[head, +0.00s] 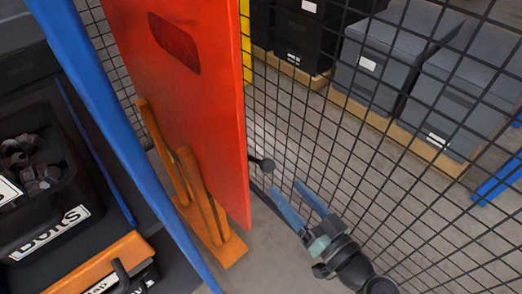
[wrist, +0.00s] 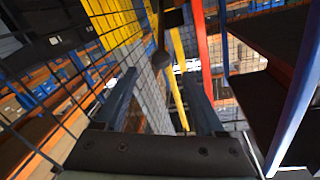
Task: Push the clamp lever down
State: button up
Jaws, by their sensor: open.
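The clamp lever shows as a black ball knob (head: 266,164) on a short dark stem beside the right edge of the red panel (head: 205,90). In the wrist view a dark knob (wrist: 160,59), seemingly the same lever, appears between and beyond my fingertips. My gripper (head: 286,188) is open, its two blue-grey fingers apart and pointing up-left toward the lever. In the head view the fingertips are a little below and right of the knob, with a gap visible. The gripper also shows in the wrist view (wrist: 160,78), with nothing between the fingers. The lever's mount is not clear.
A black wire mesh fence (head: 330,140) stands close behind and right of my gripper. Orange wooden brackets (head: 190,195) stand at the red panel's foot. A blue post (head: 130,130) and a black bin of bolts (head: 45,190) are at the left. Grey boxes (head: 450,100) lie beyond the mesh.

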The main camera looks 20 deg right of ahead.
jog(key=w, duration=0.4)
jog(key=w+a, duration=0.1)
jog(key=w, duration=0.3)
jog(key=w+a, duration=0.1)
jog(key=w, duration=0.2)
jog(key=shift+w+a+r, duration=0.1)
jog(key=shift+w+a, duration=0.1)
jog(key=shift+w, duration=0.2)
grip_shut()
dwell(0.8)
